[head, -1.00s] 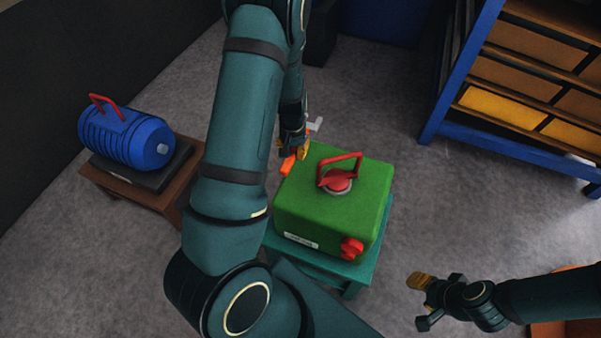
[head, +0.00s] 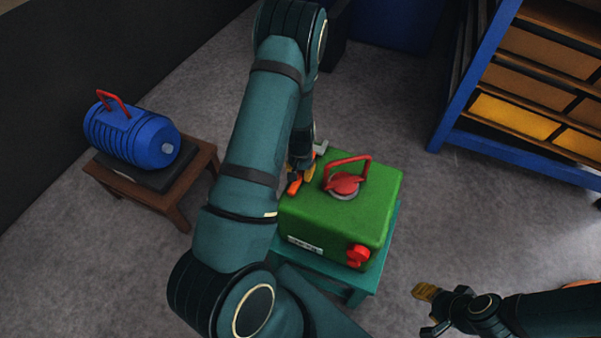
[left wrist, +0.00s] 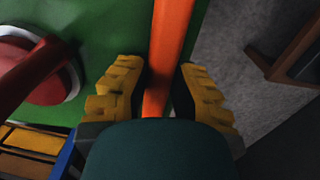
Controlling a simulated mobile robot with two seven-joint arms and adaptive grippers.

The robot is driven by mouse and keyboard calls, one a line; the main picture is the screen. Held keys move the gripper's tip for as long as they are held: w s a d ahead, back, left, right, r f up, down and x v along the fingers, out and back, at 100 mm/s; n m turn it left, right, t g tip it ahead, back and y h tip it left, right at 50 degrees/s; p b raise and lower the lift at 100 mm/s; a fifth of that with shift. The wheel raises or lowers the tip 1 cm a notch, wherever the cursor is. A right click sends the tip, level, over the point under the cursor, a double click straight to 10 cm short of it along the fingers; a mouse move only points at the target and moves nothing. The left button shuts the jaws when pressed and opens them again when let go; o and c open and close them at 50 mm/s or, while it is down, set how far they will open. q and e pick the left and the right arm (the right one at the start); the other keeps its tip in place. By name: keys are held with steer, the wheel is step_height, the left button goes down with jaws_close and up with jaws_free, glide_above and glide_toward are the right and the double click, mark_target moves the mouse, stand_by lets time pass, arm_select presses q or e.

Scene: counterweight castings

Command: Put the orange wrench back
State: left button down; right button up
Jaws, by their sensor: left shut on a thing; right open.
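My left gripper (head: 306,170) is shut on the orange wrench (head: 295,187) by its handle. A grey end (head: 321,147) shows just beyond the gripper in the head view. The wrench is over or beside the left edge of the green casting (head: 340,215); I cannot tell if they touch. In the left wrist view the orange handle (left wrist: 168,50) runs between the yellow fingertips (left wrist: 163,85), with the green top beside it. My arm hides part of the wrench. My right gripper (head: 430,312) is open and empty at lower right.
The green casting has a red handle (head: 348,177) and red knob (head: 358,255) and stands on a teal stand (head: 385,250). A blue casting (head: 131,135) sits on a brown stool (head: 180,205) at left. A blue shelf (head: 460,100) with bins stands at right. Grey floor lies between.

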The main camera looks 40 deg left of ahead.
arm_select(q)
steer(key=c, duration=0.9)
jaws_free()
steer(key=shift+f, duration=0.1)
steer(key=shift+c, duration=0.2)
step_height(320, 180, up, 12)
steer(key=p, duration=0.3)
steer(key=shift+r, duration=0.2)
steer(key=shift+s, duration=0.15)
